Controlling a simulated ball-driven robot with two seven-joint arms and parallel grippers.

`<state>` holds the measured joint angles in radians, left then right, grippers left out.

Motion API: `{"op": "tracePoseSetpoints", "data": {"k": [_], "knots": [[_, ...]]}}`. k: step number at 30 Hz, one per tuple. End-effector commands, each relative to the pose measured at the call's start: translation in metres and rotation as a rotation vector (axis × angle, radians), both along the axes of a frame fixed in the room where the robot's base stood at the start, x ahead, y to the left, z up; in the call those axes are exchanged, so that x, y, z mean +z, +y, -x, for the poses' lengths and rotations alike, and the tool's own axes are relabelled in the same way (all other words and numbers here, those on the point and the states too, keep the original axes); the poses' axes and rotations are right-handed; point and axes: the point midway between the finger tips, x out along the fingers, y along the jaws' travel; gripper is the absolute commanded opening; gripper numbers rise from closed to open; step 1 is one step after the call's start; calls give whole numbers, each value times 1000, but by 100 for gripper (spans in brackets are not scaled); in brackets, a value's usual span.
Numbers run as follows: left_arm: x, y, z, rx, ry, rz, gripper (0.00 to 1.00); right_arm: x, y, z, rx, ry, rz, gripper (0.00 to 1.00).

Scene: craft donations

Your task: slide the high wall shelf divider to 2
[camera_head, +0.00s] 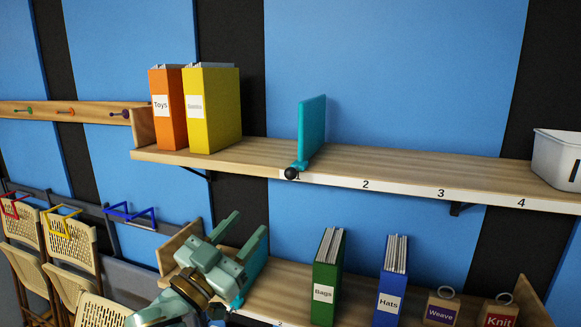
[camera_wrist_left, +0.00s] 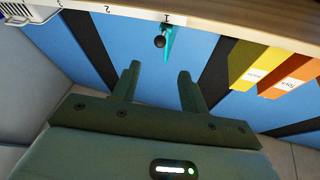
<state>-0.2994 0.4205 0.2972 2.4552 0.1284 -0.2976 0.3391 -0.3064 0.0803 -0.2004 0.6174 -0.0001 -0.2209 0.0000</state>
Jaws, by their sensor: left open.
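The teal divider (camera_head: 312,131) stands upright on the high wall shelf (camera_head: 400,169), with a black knob (camera_head: 291,174) at its front edge by the mark 1. The mark 2 (camera_head: 365,185) is to its right on the shelf's front edge. My left gripper (camera_head: 243,226) is open and empty, below the high shelf and lower left of the knob. In the left wrist view, the divider (camera_wrist_left: 168,42) and knob (camera_wrist_left: 159,42) show beyond the open fingers (camera_wrist_left: 158,84), apart from them. My right gripper is not in view.
Orange (camera_head: 167,110) and yellow (camera_head: 212,110) binders stand left of the divider. A white bin (camera_head: 559,160) stands at the right end. Between divider and bin the shelf is clear. The lower shelf (camera_head: 290,283) holds green (camera_head: 328,275) and blue (camera_head: 391,280) binders, with a teal panel partly behind my gripper.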

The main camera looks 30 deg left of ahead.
Motion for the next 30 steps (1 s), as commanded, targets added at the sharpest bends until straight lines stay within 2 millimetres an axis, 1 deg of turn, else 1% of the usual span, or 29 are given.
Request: {"op": "tracePoseSetpoints", "data": {"k": [1, 5, 9, 13, 14, 15, 18, 24, 27, 30], "knots": [[3, -1, 0, -3, -8, -2, 44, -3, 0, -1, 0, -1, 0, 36], [1, -2, -6, -7, -15, -1, 44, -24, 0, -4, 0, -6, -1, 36], [1, -2, -16, -8, -16, -2, 44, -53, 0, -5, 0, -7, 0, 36], [4, -2, -22, -3, -15, -5, 44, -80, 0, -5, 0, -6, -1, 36], [10, -2, -27, -1, -13, -4, 44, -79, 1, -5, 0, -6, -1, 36], [20, -2, -39, -1, -11, 0, 44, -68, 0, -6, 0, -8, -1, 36], [33, -3, -64, -1, -11, 0, 44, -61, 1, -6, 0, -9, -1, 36], [51, -5, -109, -1, -10, 0, 44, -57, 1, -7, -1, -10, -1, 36], [57, -6, -126, -2, -9, 0, 44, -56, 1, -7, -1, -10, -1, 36], [61, -6, -139, -1, -7, 0, 44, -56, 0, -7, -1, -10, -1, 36]]}}
